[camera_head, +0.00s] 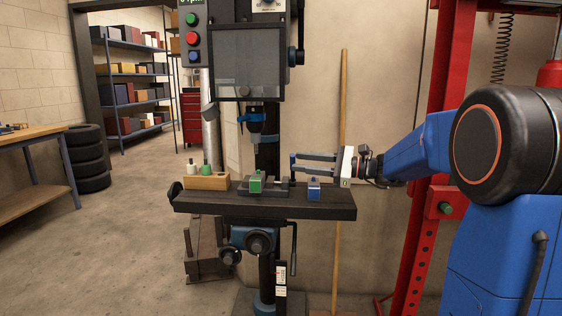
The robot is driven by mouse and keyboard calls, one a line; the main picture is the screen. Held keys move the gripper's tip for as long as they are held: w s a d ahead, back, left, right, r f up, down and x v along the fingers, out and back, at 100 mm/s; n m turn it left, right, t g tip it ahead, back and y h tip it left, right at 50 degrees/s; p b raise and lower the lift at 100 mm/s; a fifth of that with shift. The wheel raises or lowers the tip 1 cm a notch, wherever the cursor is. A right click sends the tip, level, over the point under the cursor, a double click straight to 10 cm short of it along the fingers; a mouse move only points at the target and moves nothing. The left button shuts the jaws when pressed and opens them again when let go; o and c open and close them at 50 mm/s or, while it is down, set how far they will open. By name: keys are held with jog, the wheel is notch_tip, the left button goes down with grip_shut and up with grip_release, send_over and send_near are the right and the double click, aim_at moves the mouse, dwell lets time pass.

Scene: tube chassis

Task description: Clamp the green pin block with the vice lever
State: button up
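The green pin block (256,184) sits at the front of the dark vice (272,188) on the drill press table. I cannot tell whether the jaws touch it. The vice lever is not clear at this size; it may be among the dark parts at the vice's right end. My gripper (294,164) comes in from the right, pointing left, above the table and to the right of the green block. Its two fingers are apart with nothing seen between them. The fingertips are near the vice's right end; I cannot tell whether they touch anything.
A blue block (314,188) stands on the table (335,207) below my gripper. A wooden holder (207,182) with small bottles is at the table's left. The drill chuck (256,122) hangs above the vice. A red frame (432,170) stands at the right. The floor at left is open.

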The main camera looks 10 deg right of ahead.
jog(key=x, duration=0.7)
jog(key=shift+w+a, duration=0.15)
jog(key=shift+a, duration=0.15)
grip_shut()
